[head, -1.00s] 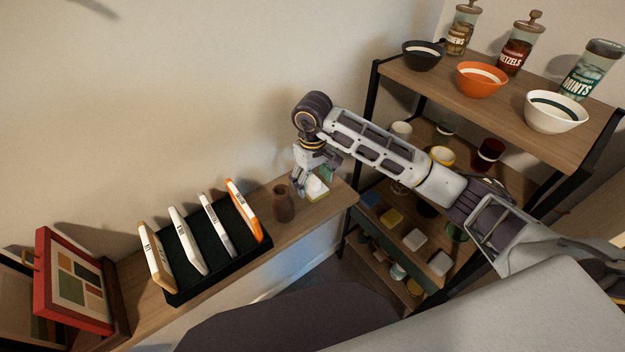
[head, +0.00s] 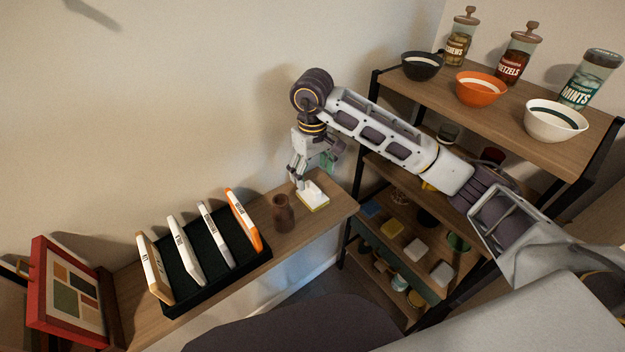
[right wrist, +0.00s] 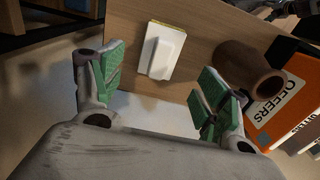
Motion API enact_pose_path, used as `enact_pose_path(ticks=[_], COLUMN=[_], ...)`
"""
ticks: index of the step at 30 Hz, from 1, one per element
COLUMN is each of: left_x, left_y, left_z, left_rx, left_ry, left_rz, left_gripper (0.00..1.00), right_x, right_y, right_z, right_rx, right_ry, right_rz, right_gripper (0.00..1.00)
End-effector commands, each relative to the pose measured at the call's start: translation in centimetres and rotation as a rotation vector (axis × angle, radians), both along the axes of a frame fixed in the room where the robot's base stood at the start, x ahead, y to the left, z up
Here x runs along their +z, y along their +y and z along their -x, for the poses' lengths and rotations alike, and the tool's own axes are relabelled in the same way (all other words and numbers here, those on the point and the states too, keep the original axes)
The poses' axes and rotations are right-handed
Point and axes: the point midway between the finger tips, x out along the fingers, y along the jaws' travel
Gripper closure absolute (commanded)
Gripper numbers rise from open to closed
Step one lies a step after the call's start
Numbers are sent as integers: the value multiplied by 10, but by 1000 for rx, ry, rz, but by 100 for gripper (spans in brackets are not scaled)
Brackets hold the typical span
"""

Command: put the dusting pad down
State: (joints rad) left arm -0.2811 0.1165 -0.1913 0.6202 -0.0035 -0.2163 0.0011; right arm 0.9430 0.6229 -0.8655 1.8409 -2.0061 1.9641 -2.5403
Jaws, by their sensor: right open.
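The dusting pad (head: 313,197), white with a yellow underside and a raised white grip, lies flat on the wooden ledge near its right end. It also shows in the right wrist view (right wrist: 161,52), apart from the fingers. My right gripper (head: 308,178) is open and empty just above the pad. In the right wrist view its green-padded fingers (right wrist: 160,92) are spread wide, with the pad beyond them. My left gripper is not in view.
A brown vase (head: 283,212) stands on the ledge close left of the pad. A dark rack (head: 205,291) with several upright books is further left, then a red picture frame (head: 68,300). A shelf unit (head: 490,103) with bowls and jars stands right.

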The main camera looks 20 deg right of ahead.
Motion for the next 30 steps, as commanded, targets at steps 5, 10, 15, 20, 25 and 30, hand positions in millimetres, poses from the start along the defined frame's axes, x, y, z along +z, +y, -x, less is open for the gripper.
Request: enact_pose_path(ticks=[5,10,15,20,25,30], left_x=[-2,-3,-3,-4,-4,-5], left_y=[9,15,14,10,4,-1], left_z=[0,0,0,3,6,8], left_rx=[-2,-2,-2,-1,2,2], left_ry=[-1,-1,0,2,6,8], left_rz=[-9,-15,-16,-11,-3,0], left_gripper=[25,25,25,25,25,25], right_x=[19,35,46,51,51,51], right_y=[0,0,0,0,0,0], right_z=[-1,-1,0,0,0,0], right_rx=[1,0,1,1,1,0], right_ry=[-3,-2,-1,-1,0,0], right_rz=[0,-1,-1,0,0,-1], right_gripper=[25,25,25,25,25,25])
